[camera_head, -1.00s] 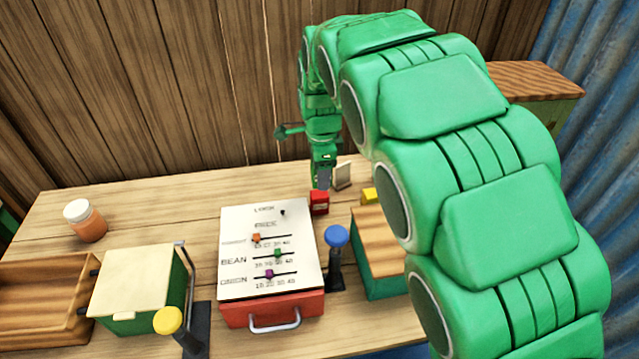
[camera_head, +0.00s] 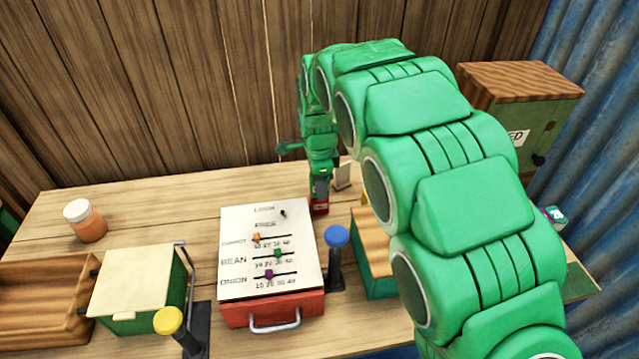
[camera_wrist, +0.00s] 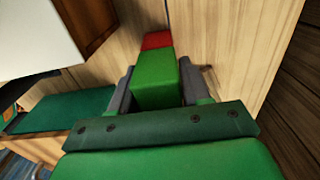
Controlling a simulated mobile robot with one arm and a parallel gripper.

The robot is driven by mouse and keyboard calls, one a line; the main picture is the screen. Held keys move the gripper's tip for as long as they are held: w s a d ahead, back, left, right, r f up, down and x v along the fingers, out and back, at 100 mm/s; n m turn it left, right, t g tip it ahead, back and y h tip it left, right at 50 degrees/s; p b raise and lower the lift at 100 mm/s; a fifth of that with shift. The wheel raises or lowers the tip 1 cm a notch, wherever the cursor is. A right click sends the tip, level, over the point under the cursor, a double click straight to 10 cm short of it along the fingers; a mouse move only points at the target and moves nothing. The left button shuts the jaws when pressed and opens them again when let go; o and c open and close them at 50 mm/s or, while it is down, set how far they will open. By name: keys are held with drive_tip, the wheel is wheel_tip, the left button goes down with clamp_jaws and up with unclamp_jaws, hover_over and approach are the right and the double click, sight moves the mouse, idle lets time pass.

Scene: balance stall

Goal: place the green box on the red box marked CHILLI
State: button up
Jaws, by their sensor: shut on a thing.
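My gripper (camera_head: 320,188) points down just above the small red box (camera_head: 320,208), behind the white-topped panel. In the wrist view my gripper (camera_wrist: 155,84) is shut on the green box (camera_wrist: 155,72), with a jaw on each side. The red box (camera_wrist: 157,40) shows directly past the far end of the green box, lined up with it. I cannot tell whether the two touch. In the head view the green box cannot be made out, and the CHILLI marking is not readable.
A panel with sliders (camera_head: 265,235) stands in front of the red box. A blue-knobbed lever (camera_head: 336,237) and a teal-sided box (camera_head: 378,282) are to its right. A jar (camera_head: 85,220) stands far left, with bare table between.

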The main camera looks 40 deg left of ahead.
drive_tip(key=shift+f, duration=0.15)
drive_tip(key=o, duration=1.1)
wheel_tip(320, 180, up, 12)
drive_tip(key=shift+r, duration=0.2)
